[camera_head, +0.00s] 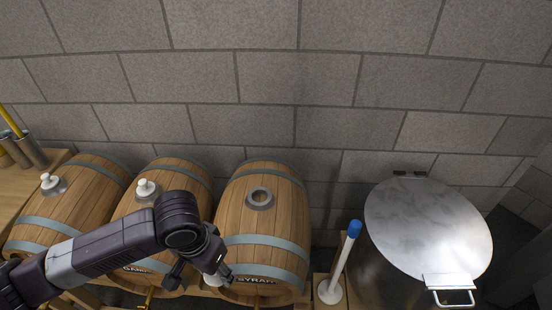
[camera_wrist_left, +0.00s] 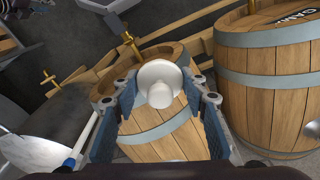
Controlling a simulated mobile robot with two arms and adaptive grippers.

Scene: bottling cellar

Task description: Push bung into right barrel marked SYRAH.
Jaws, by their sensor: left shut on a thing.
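The right barrel marked SYRAH (camera_head: 262,220) lies on its side at the right end of the row. Its bung hole (camera_head: 260,197) on top is open, with a grey collar around it. My left gripper (camera_head: 217,276) is in front of this barrel's lower left front, below and left of the hole. It is shut on a white bung (camera_wrist_left: 160,83), which shows between its fingers in the left wrist view. In the head view the bung (camera_head: 211,280) is partly hidden by the gripper. My right gripper is in neither view.
Two more barrels, the middle one (camera_head: 185,169) and the left one (camera_head: 92,175), have white bungs in place. A blue-topped white stick (camera_head: 347,246) stands right of the SYRAH barrel, beside a steel tank (camera_head: 428,225). A block wall (camera_head: 265,75) stands behind.

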